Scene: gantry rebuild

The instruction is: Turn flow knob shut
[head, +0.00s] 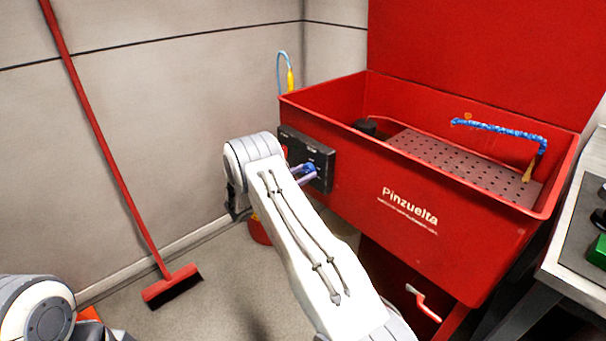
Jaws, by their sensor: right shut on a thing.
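A black control panel (310,158) is fixed to the left end of the red wash basin's front wall. My right arm reaches up from the bottom, and its white link covers part of the view below the panel. My right gripper (303,174) is at the panel's lower part, largely hidden behind my own arm. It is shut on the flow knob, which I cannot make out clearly. A small blue-purple part shows there against the panel. My left arm shows only at the bottom left corner; its gripper is out of view.
The red basin (345,185) has a perforated tray (465,165) and a blue hose (500,128). A red-handled lever (422,302) sits below it. A red broom (110,160) leans on the left wall. A bench (570,215) stands at right. Floor between broom and basin is mostly clear.

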